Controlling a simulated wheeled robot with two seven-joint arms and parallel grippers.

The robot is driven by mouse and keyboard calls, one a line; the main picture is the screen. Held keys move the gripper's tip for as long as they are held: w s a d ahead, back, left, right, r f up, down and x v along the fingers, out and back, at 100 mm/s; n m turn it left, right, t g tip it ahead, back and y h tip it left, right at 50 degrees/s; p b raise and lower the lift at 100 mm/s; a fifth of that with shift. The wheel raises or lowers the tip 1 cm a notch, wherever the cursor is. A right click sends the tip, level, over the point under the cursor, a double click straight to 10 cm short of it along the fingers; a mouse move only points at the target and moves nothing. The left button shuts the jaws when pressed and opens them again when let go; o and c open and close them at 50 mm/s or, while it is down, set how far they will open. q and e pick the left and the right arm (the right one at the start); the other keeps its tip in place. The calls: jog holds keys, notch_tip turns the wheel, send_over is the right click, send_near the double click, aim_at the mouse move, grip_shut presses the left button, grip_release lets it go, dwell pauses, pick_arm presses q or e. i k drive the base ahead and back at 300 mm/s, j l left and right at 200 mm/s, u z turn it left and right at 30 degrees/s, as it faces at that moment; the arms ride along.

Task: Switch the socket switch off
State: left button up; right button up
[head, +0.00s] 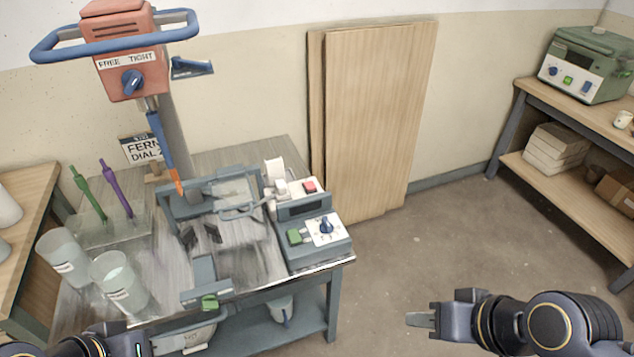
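A low white box that looks like the socket (296,190) sits at the bench's back right, with a red switch (309,186) on top and a pale plug-like piece (281,187) beside the switch. The switch's on or off position is too small to tell. My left gripper (145,343) is at the bottom left edge, partly cut off, in front of the bench and far from the socket. My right gripper (420,320) is over open floor at the lower right, apart from everything. I cannot tell whether either gripper is open.
Boards (375,120) lean behind. Floor right of the bench is clear.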

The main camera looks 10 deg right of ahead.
aim_at(309, 185)
jog(key=i+u, duration=0.35)
jog(key=i+l+u, duration=0.1)
jog(key=u, duration=0.25)
jog(key=i+l+u, duration=0.2)
jog(key=i+u, duration=0.15)
